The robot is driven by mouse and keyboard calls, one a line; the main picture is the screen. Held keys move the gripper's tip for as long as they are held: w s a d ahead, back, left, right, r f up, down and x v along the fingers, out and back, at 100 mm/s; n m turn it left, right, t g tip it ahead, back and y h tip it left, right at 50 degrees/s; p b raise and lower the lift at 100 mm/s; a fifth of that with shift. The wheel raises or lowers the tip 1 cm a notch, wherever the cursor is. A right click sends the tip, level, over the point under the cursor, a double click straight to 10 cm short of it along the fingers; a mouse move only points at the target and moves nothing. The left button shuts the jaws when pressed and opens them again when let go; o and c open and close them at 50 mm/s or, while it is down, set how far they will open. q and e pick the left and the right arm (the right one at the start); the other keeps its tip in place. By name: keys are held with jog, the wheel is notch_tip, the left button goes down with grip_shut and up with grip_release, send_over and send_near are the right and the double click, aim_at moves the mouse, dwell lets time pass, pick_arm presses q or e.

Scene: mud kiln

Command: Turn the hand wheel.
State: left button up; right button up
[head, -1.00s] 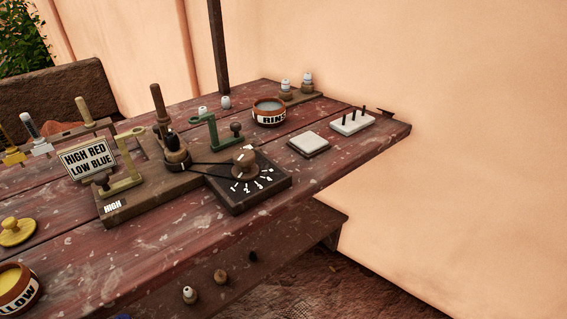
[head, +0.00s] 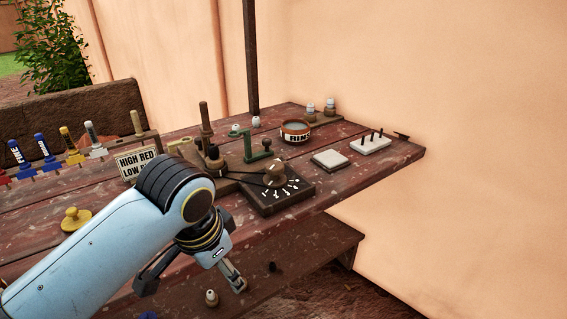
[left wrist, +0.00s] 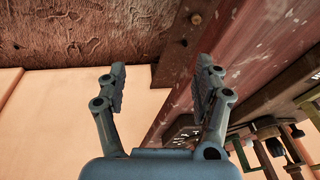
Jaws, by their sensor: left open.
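My right gripper is in neither view.
A green crank (head: 257,150) stands just behind the knob. A sign (head: 138,164) stands left, partly hidden by my arm. A rinse bowl (head: 295,131), a pale tile (head: 330,159) and a pegged white block (head: 370,146) lie right. A lower shelf (head: 320,240) juts below the tabletop.

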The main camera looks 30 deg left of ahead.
pick_arm(q)
jog(key=shift+m+g, duration=0.7)
jog(key=shift+m, duration=0.1)
jog(key=w+a+r, duration=0.1)
jog(key=w+r, duration=0.1)
jog(key=w, duration=0.3)
jog(key=w+a+r, duration=0.1)
jog(key=w+r, duration=0.1)
jog(key=w, duration=0.4)
jog(key=w+a+r, duration=0.2)
jog(key=w, duration=0.4)
jog(key=shift+w+r, duration=0.15)
jog(key=m+g+h, duration=0.1)
send_near(275, 165)
notch_tip(275, 165, down, 8)
jog(key=shift+w+a+r+b, duration=0.1)
jog(key=shift+w+b, duration=0.05)
jog(key=shift+b, duration=0.3)
jog(key=shift+f, duration=0.6)
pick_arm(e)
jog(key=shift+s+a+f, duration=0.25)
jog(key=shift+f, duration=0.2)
